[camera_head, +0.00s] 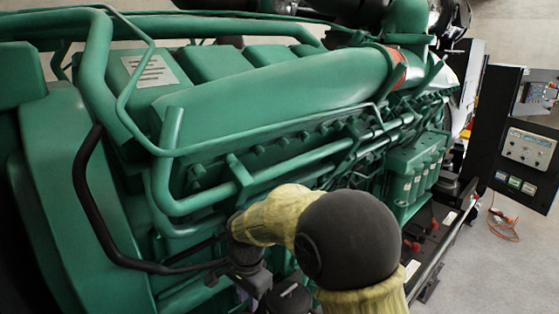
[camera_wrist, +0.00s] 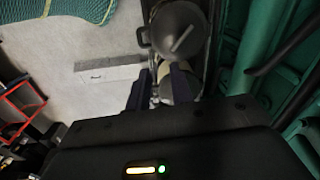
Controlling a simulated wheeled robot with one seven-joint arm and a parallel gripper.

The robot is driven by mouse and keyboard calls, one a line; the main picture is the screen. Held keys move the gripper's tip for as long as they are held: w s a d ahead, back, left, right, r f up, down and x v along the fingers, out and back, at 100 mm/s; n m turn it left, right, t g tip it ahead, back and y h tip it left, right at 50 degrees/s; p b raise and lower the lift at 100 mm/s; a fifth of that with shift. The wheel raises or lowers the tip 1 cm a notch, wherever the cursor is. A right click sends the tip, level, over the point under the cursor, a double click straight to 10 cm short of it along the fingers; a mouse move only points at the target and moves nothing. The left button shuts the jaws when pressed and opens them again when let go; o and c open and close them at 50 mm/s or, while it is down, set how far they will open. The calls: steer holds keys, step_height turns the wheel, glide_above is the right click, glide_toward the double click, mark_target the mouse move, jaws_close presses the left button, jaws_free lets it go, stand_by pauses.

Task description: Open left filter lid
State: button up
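My gripper (camera_wrist: 164,77) shows in the wrist view with its two dark fingers apart. A round dark grey filter lid (camera_wrist: 176,27) with a light bar-shaped handle lies beyond the fingertips, near the top. A second rounded grey and cream body (camera_wrist: 179,88) shows between and behind the fingers; I cannot tell whether the fingers touch it. In the head view my gripper (camera_head: 246,272) is low beside the green engine (camera_head: 270,95), partly hidden by my arm. A dark round cap (camera_head: 288,297) shows at the bottom edge there. I cannot tell which lid is the left one.
Green pipes and a black hose (camera_head: 85,190) run close to my gripper. A black control cabinet (camera_head: 520,140) stands at the right, with an orange cable (camera_head: 503,225) on the floor. The wrist view shows open grey floor (camera_wrist: 85,40) and a red frame (camera_wrist: 20,105) at left.

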steer(key=s+d+f+n+b, duration=0.2)
steer(key=s+d+f+b, duration=0.2)
steer(key=d, duration=0.3)
steer(key=s+d+f+n+t+b, duration=0.1)
steer(key=s+d+f+n+b, duration=0.2)
steer(key=s+d+f+b, duration=0.2)
steer(key=s+d+f+n+t+b, duration=0.1)
steer(key=s+d+f+n+b, duration=0.2)
steer(key=d, duration=0.7)
step_height(320, 180, down, 3)
steer(key=shift+s+d+f+b, duration=0.25)
steer(key=shift+s+b, duration=0.4)
steer(key=shift+s, duration=0.35)
jaws_close()
